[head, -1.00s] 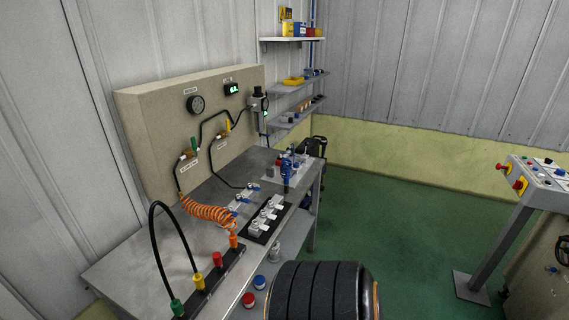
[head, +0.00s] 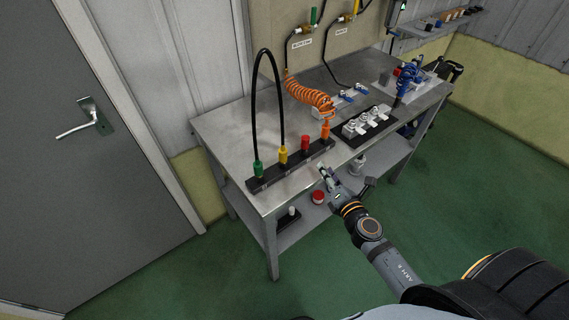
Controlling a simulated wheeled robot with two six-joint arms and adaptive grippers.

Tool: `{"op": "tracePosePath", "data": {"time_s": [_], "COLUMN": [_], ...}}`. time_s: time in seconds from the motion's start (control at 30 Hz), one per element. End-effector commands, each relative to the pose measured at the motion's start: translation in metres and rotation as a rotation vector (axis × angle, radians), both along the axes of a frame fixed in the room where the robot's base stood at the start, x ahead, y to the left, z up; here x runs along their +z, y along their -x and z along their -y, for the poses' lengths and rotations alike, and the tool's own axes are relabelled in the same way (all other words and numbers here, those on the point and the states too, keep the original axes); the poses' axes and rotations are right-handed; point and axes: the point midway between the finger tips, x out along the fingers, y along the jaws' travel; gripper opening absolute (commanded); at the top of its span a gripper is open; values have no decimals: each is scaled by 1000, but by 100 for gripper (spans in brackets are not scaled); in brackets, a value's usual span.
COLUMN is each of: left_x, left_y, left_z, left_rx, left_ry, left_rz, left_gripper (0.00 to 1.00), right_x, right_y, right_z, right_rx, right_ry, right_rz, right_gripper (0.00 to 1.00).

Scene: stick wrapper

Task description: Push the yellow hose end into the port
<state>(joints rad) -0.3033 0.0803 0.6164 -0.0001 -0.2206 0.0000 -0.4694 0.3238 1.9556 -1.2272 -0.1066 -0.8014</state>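The yellow hose end (head: 283,155) stands upright at the black connector bar (head: 263,181) along the bench's front edge. A black hose (head: 278,90) arches up from it and down to the green end (head: 258,168). Whether the yellow end is fully seated or only resting at its port is too small to tell; the port itself is hidden under it. My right gripper (head: 322,171) is at the bench's front edge, right of and in front of the yellow end, apart from it. Its finger opening is unclear. My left gripper is out of view.
A red connector (head: 305,144) and an orange one (head: 325,130) with a coiled hose (head: 310,95) stand right of the yellow end. A black tray (head: 378,127) with white fittings lies farther right. The bare bench top (head: 225,130) is clear at left.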

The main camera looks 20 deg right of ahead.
Motion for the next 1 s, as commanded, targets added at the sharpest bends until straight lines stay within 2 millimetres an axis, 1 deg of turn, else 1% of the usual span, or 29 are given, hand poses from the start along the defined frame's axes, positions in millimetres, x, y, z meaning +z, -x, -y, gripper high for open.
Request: {"op": "tracePosePath", "data": {"time_s": [0.03,0.1,0.2,0.3,0.43,0.47,0.6,0.7,0.8,0.93,1.0], "left_x": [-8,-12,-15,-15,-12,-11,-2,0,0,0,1], "left_y": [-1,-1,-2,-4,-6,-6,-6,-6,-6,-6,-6], "left_z": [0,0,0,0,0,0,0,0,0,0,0], "left_rx": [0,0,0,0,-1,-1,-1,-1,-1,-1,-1], "left_ry": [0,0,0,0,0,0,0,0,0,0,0], "left_rz": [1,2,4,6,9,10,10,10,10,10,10], "left_gripper": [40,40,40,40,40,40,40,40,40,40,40], "right_x": [22,48,66,72,74,75,77,75,73,72,72], "right_y": [-1,2,9,12,9,6,-16,-31,-37,-40,-47], "right_z": [-20,-47,-70,-80,-81,-82,-90,-95,-98,-99,-101], "right_rx": [100,218,318,359,361,359,357,357,360,361,358], "right_ry": [187,434,672,776,793,791,783,785,785,785,784], "right_rz": [68,146,217,246,250,250,250,249,247,247,248], "right_gripper": [36,36,36,36,36,36,36,36,36,36,36]}}
